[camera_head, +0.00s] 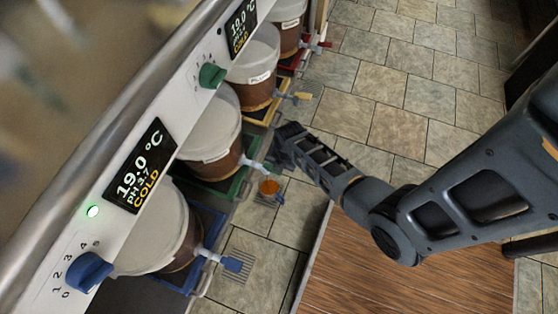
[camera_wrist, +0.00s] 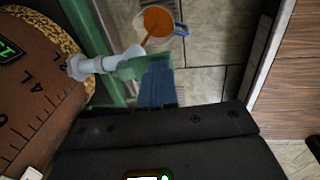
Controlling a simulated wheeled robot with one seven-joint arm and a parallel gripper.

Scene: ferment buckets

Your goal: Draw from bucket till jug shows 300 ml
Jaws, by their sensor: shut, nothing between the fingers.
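The bucket (camera_head: 209,137) with the green tray stands in a row of buckets; its brown side with scale marks (camera_wrist: 38,100) shows in the wrist view. Its white tap (camera_wrist: 100,65) has a green handle (camera_wrist: 130,66). The clear jug (camera_head: 270,187) is below the tap and holds orange-brown liquid; the jug (camera_wrist: 160,21) shows from above in the wrist view. A thin orange stream appears to run from the spout toward it. The jug's level marks are too small to read. My gripper (camera_wrist: 157,85) is shut and empty, its fingertips against or very near the green handle.
A bucket with a blue tap (camera_head: 231,264) stands nearer; buckets with yellow (camera_head: 300,96) and red taps (camera_head: 318,44) stand farther back. A panel (camera_head: 141,165) with displays, a blue knob (camera_head: 88,271) and a green knob (camera_head: 212,76) runs above.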

